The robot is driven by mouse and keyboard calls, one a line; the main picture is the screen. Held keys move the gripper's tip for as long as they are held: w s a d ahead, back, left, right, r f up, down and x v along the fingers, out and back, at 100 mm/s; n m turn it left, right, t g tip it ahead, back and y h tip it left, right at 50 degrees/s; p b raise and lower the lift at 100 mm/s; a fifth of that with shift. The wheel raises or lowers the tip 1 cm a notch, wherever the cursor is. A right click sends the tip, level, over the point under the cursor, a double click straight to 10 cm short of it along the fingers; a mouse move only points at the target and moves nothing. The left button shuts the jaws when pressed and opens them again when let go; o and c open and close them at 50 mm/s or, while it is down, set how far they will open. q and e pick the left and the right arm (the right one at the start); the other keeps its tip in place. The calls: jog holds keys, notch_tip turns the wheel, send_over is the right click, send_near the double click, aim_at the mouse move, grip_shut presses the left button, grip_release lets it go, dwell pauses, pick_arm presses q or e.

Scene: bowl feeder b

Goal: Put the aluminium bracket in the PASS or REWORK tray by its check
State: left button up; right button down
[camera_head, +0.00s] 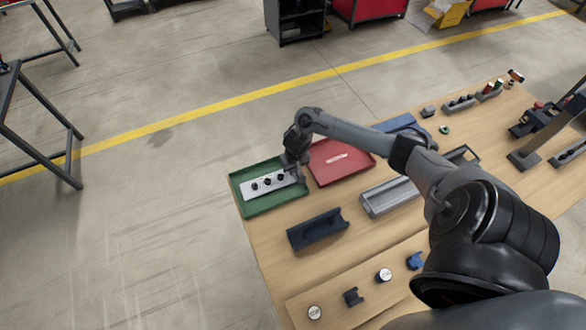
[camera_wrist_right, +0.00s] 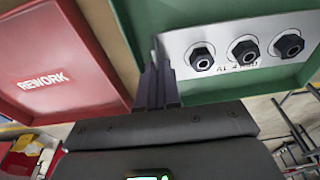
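The aluminium bracket (camera_head: 268,183) is a pale plate with three dark hex bolts. It lies flat over the floor of the green tray (camera_head: 258,208); whether it touches the floor is unclear. My right gripper (camera_head: 295,166) is at its right end, near the red tray. In the right wrist view the fingers (camera_wrist_right: 160,85) are close together on the edge of the bracket (camera_wrist_right: 226,45), which bears "AL" lettering. The red tray (camera_head: 350,172) carries the label REWORK and is empty; it also shows in the wrist view (camera_wrist_right: 45,105). No green tray label is visible. My left gripper is out of view.
The wooden table (camera_head: 275,240) holds a dark cradle block (camera_head: 317,230) and a grey metal channel (camera_head: 390,196). Small round gauges (camera_head: 384,275) and a blue part (camera_head: 414,261) lie at the front. My right arm spans the table above the fixtures.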

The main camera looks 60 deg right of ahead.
jog(key=shift+f, duration=0.25)
jog(key=shift+d+f, duration=0.1)
jog(key=shift+f, duration=0.3)
jog(key=c, duration=1.6)
grip_release()
jog(key=shift+r, duration=0.1)
